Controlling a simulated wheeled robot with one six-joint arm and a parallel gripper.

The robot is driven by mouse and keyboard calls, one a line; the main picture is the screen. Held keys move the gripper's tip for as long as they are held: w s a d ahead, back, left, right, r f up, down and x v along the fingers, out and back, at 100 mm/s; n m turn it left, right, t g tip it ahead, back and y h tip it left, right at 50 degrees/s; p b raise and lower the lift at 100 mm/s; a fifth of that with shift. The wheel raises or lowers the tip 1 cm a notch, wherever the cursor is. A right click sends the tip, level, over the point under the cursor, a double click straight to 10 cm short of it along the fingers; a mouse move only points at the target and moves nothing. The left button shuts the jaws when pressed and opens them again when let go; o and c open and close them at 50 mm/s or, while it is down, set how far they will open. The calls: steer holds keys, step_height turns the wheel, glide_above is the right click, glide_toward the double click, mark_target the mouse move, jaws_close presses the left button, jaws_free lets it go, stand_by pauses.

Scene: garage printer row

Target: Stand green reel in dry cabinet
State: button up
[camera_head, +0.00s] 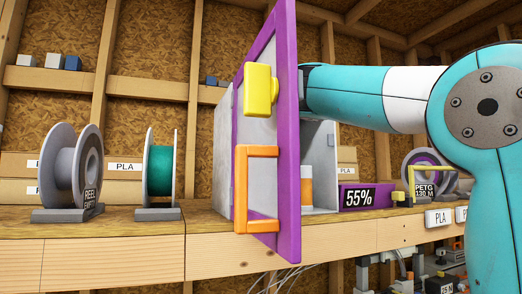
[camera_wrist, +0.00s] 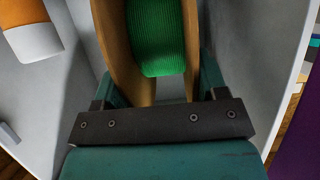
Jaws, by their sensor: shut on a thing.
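The green reel (camera_wrist: 155,38), with green filament between tan flanges, is in the wrist view. My gripper (camera_wrist: 158,88) is shut on it, one finger at each flange's outer side. The dry cabinet (camera_head: 320,165) stands on the shelf in the head view; its pale inner walls (camera_wrist: 255,75) surround the reel in the wrist view. Its purple-framed door (camera_head: 288,130) is open, with a yellow latch and an orange handle. The door hides my gripper and the reel in the head view. I cannot tell whether the reel touches the cabinet floor.
An orange-and-white canister (camera_wrist: 32,30) stands inside the cabinet, left of the reel. A purple 55% display (camera_head: 366,196) is right of the cabinet. An empty grey reel (camera_head: 75,170) and a teal-green reel (camera_head: 160,170) stand on the wooden shelf (camera_head: 110,222) at left.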

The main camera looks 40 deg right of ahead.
steer(key=shift+f, duration=0.1)
stand_by(0.6)
steer(key=shift+f+b, duration=0.7)
steer(key=shift+b, duration=0.2)
steer(key=o, duration=1.5)
steer(key=shift+o, duration=0.6)
steer(key=shift+f, duration=0.1)
steer(key=v, duration=1.7)
steer(key=shift+s, duration=0.25)
